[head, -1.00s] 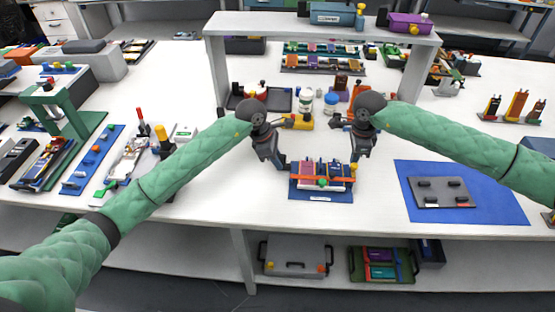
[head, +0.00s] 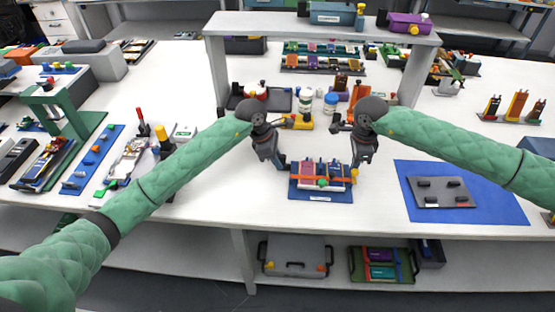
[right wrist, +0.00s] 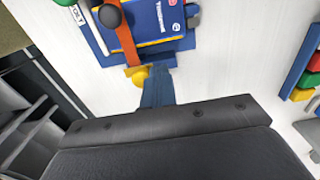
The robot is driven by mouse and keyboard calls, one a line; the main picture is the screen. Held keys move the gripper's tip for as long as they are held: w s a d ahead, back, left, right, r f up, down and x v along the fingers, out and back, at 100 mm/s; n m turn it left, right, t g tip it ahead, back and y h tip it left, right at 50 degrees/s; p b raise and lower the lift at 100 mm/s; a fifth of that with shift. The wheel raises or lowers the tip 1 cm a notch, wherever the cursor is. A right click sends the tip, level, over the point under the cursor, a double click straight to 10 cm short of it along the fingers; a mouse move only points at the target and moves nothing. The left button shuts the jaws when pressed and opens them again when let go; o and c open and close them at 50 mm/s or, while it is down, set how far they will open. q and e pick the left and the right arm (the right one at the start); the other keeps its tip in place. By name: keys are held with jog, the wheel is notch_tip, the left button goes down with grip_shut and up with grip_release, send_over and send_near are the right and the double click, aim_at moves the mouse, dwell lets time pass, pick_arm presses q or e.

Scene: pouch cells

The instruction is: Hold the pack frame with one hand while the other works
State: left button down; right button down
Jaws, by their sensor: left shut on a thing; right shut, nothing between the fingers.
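The pack frame (head: 321,195) is a blue tray on the table's front middle. It holds upright pouch cells, with an orange strap (head: 340,181) across them and a green knob (head: 322,183) in front. My left gripper (head: 284,167) is at its left edge, shut on the frame; the contact itself is small in view. My right gripper (head: 357,165) is shut and empty at the frame's right side. In the right wrist view, its blue fingers (right wrist: 157,90) are beside a yellow knob (right wrist: 140,76) and the end of the orange strap (right wrist: 128,38).
A blue mat (head: 480,210) with a grey plate (head: 443,192) lies to the right. Jars (head: 306,98) and a white shelf (head: 320,28) stand behind the frame. A green press (head: 62,115) and tool trays are at the left. White table shows on both sides of the frame.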

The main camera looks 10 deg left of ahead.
jog(key=shift+r, duration=0.15)
jog(key=r, duration=0.3)
jog(key=w+r, duration=0.1)
jog(key=r, duration=0.1)
jog(key=shift+w+r, duration=0.2)
jog(key=shift+r, duration=0.2)
dwell(0.4)
pick_arm(q)
jog(key=c, duration=1.3)
grip_release()
